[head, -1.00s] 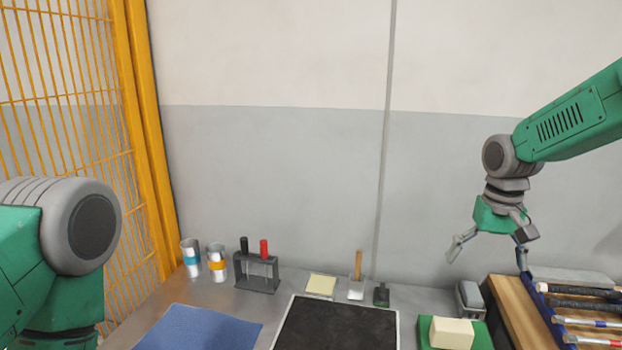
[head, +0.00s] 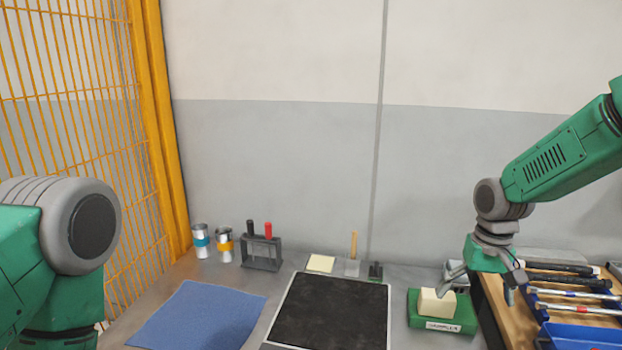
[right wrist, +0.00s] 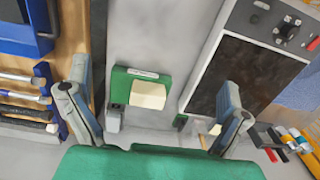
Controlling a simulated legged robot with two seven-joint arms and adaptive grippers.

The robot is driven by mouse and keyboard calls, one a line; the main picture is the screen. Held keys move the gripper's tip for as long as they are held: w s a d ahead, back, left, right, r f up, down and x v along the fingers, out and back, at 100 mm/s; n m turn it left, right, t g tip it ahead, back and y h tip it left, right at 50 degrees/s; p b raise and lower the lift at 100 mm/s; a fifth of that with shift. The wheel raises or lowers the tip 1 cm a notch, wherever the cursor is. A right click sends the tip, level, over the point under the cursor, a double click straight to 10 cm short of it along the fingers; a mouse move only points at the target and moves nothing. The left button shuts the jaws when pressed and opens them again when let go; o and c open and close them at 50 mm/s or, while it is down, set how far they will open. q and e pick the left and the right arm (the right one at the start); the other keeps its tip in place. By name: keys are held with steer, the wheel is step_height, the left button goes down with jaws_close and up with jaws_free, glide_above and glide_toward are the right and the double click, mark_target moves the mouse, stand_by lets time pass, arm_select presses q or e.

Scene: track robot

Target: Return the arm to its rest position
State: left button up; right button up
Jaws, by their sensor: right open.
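My right gripper (head: 476,290) is open at the right of the head view, its fingers pointing down above the bench. Its two fingers show spread wide in the right wrist view (right wrist: 155,115), with nothing between them touching either. Beyond them lies a cream block (right wrist: 147,94) on a green labelled base (right wrist: 122,82). In the head view the cream block (head: 437,302) and green base (head: 422,318) are just left of the gripper. My left arm shows at the left edge, but its gripper is out of view.
A wooden board with a tool rack (head: 575,293) stands at the right. A dark panel (head: 330,310) and blue mat (head: 200,317) lie on the bench. Two cans (head: 224,246) and a rack with tubes (head: 262,254) stand at the back left. A yellow mesh fence (head: 80,130) rises at the left.

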steer(key=s+a+f+n, duration=0.1)
steer(key=s+a+f, duration=0.2)
steer(key=s+f, duration=1.8)
steer(key=s, duration=0.7)
steer(key=s+f, duration=0.3)
steer(key=s, duration=0.7)
step_height(320, 180, down, 9)
steer(key=w+n+b, duration=0.1)
steer(key=w+b, duration=0.1)
steer(key=b, duration=0.8)
steer(key=shift+w+a+n+t, duration=0.3)
steer(key=shift+n+t, duration=0.1)
